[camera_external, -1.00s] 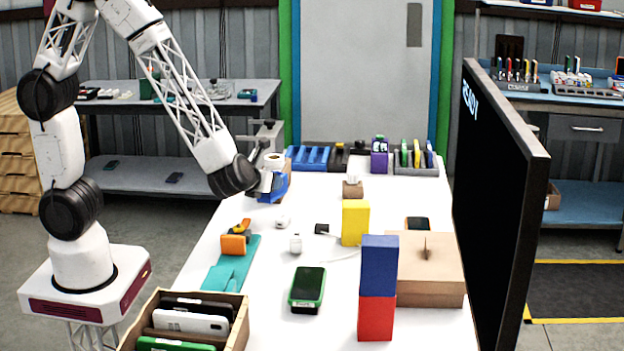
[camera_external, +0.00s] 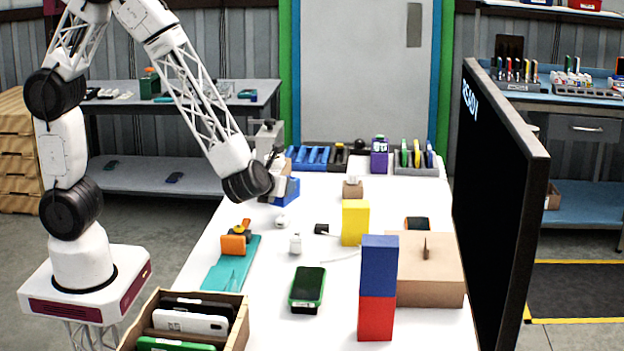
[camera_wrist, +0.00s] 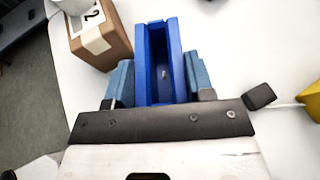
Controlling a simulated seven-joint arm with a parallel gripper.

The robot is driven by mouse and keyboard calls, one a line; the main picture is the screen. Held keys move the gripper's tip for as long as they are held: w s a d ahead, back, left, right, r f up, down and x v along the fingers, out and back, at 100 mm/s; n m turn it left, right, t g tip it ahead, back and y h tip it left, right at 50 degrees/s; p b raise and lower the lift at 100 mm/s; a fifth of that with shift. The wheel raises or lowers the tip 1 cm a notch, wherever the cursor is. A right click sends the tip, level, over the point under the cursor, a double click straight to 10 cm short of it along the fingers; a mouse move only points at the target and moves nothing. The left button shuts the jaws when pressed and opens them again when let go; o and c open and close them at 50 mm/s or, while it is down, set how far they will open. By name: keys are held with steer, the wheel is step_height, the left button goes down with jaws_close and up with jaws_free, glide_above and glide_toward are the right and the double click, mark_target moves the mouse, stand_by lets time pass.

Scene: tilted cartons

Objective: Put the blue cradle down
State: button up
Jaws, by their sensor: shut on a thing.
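The blue cradle (camera_external: 291,190) is at the far left part of the white table in the external view, partly hidden by my wrist. In the wrist view the blue cradle (camera_wrist: 153,60) shows as a long open channel between my fingers. My gripper (camera_wrist: 160,85) is shut on it, with a lighter blue piece on each side of the channel. My gripper (camera_external: 280,180) also shows in the external view. I cannot tell whether the cradle's underside touches the table.
A brown carton with a label (camera_wrist: 103,38) stands close left of the cradle in the wrist view. A black plug (camera_external: 321,229), a yellow block (camera_external: 355,222) and an orange piece on a teal plate (camera_external: 233,244) stand nearer. Blue racks (camera_external: 310,157) lie behind.

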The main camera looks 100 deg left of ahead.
steer(key=w+a, duration=0.1)
steer(key=w, duration=0.2)
steer(key=w+a, duration=0.1)
steer(key=w, duration=0.3)
steer(key=w+a+f, duration=0.1)
steer(key=w, duration=0.3)
steer(key=shift+w, duration=0.1)
steer(key=shift+w, duration=0.1)
steer(key=shift+w+f, duration=0.1)
steer(key=shift+w, duration=0.1)
steer(key=shift+w+f, duration=0.15)
steer(key=shift+f, duration=1.6)
steer(key=shift+f, duration=0.15)
steer(key=o, duration=1)
steer(key=shift+c, duration=0.2)
